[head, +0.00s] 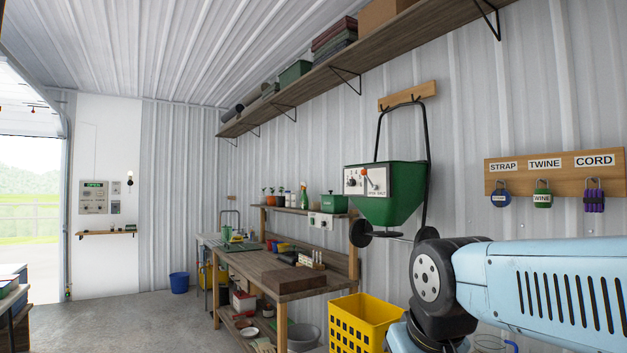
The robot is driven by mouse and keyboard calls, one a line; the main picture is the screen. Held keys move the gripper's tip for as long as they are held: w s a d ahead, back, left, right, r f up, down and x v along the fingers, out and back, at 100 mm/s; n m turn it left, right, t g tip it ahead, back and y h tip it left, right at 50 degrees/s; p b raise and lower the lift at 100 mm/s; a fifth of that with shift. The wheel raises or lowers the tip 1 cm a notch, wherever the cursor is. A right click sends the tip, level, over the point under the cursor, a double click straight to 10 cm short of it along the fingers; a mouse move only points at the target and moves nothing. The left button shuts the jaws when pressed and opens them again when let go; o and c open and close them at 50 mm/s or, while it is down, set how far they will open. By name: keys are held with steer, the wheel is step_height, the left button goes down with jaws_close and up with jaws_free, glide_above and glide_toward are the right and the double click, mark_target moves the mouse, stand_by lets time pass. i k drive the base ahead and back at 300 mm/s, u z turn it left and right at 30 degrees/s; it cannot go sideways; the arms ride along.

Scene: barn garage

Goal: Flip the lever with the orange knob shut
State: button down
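A green spreader hopper (396,205) hangs by its black handle from a wooden wall rack. A white panel (377,181) is on its front side. A lever with an orange knob (363,171) sits on this panel, with the knob toward the upper left. Small lettering is below the lever, too small to read surely. A dial (351,182) is on the plate to the left. My light blue arm fills the lower right, below and right of the hopper. My gripper is out of view.
A yellow crate (366,325) stands on the floor below the hopper. A wooden workbench (297,283) with tools runs along the wall to the left. A shelf (330,75) is above. Labelled hooks with strap, twine and cord hang on a board (520,180) at right.

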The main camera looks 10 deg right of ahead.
mark_target(363, 171)
steer(key=u, duration=0.4)
steer(key=i, duration=1.75)
steer(key=z, duration=0.35)
